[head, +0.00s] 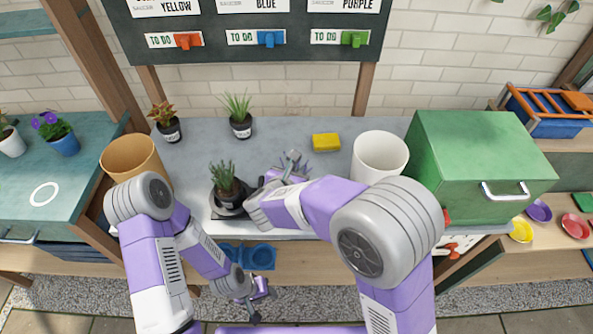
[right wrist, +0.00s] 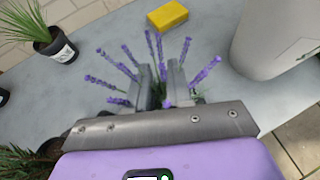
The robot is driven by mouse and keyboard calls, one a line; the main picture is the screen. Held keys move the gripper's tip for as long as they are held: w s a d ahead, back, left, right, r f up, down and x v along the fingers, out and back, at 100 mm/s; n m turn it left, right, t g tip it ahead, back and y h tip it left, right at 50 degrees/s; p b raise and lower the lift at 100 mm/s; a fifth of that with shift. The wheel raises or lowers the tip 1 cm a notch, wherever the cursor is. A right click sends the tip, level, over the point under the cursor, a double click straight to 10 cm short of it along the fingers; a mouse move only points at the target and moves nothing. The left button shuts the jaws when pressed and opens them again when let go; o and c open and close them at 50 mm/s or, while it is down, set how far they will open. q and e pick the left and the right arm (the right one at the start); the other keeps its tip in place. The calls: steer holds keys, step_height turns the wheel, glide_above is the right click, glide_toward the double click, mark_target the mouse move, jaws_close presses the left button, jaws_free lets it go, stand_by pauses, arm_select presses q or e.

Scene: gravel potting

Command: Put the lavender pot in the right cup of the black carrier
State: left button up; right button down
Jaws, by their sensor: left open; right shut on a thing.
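The lavender pot's purple flower spikes (right wrist: 126,50) fan out around my right gripper (right wrist: 161,75) in the right wrist view; the fingers and palm hide the pot itself. In the head view my right gripper (head: 292,164) is over the grey bench, shut on the lavender, which is mostly hidden there. A dark, low holder (head: 228,211), apparently the black carrier, is at the bench's front with a green bushy plant (head: 226,178) in it. My arm covers its right side, so I cannot see the right cup. My left gripper (head: 257,298) is open and empty, low in front of the bench.
A white pot (head: 380,157) and a green box (head: 478,165) stand to the right, a yellow sponge (head: 326,142) behind. A spiky plant (head: 240,118), a reddish plant (head: 167,122) and a tan pot (head: 134,157) stand left. A blue double tray (head: 259,257) is on the lower shelf.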

steer(key=c, duration=1.5)
jaws_free()
steer(key=shift+f, duration=0.2)
steer(key=o, duration=0.5)
steer(key=shift+r, duration=0.1)
steer(key=shift+r, duration=0.1)
steer(key=shift+r+p, duration=0.2)
steer(key=shift+p, duration=0.1)
steer(key=p+v, duration=0.1)
steer(key=v, duration=1.1)
steer(key=shift+s+f+p, duration=0.1)
steer(key=shift+f+p, duration=0.15)
steer(key=shift+p, duration=0.1)
